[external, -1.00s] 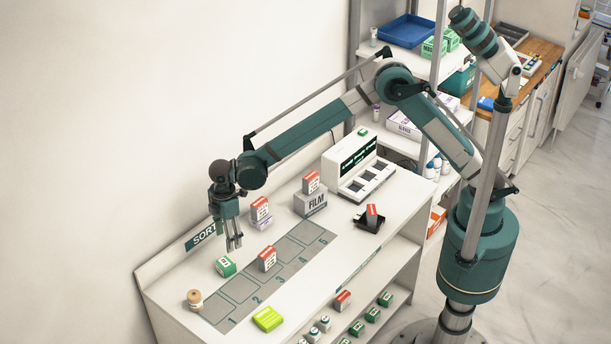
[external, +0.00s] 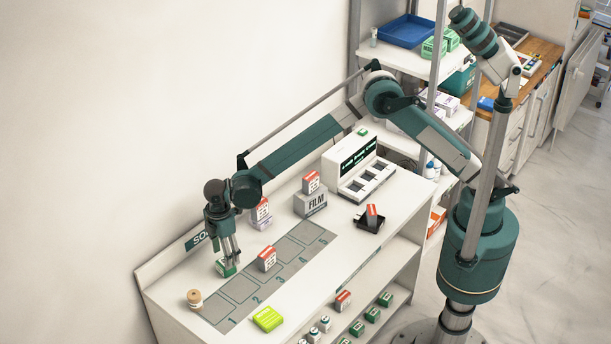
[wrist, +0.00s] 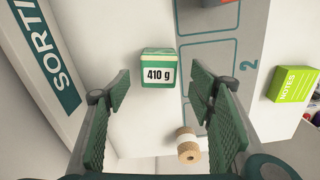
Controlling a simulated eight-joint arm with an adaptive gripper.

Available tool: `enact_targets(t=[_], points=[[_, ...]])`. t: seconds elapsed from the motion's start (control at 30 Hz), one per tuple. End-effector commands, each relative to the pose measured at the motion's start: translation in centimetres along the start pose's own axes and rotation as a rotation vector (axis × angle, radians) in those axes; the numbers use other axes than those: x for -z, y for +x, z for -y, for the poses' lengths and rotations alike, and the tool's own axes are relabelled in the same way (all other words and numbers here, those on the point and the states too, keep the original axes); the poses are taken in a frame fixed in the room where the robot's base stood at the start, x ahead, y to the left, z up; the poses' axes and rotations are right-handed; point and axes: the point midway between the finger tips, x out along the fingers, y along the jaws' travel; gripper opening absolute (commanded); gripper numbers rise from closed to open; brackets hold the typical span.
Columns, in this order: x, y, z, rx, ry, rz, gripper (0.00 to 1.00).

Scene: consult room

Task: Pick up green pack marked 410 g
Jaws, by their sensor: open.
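The green pack marked 410 g (wrist: 158,70) stands on the white counter, its label facing the wrist camera. In the wrist view it lies just beyond the fingertips, between the lines of the two open jaws. In the external view the green pack (external: 222,269) is partly hidden behind the fingers. My gripper (external: 231,264) is open and points down at the pack; the wrist view shows its two green ribbed pads (wrist: 164,90) wide apart with nothing between them. Whether a finger touches the pack cannot be told.
A red and white box (external: 267,259) stands close right of my gripper on the numbered grey strip (external: 243,287). A tan roll (external: 195,299) stands at the front left. A lime notes block (external: 268,319) lies near the front edge. A SORTING sign (wrist: 49,55) runs along the back.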

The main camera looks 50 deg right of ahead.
Motion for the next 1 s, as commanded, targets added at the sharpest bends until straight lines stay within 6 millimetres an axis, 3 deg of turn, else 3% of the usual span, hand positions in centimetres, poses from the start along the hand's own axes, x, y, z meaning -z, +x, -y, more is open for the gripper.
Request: enact_targets(t=[0.53, 1.0], points=[[0.0, 1.1, -0.1, 0.0, 0.0, 0.0, 0.54], [-0.1, 5.5, -0.2, 0.0, 0.0, 0.0, 0.54]])
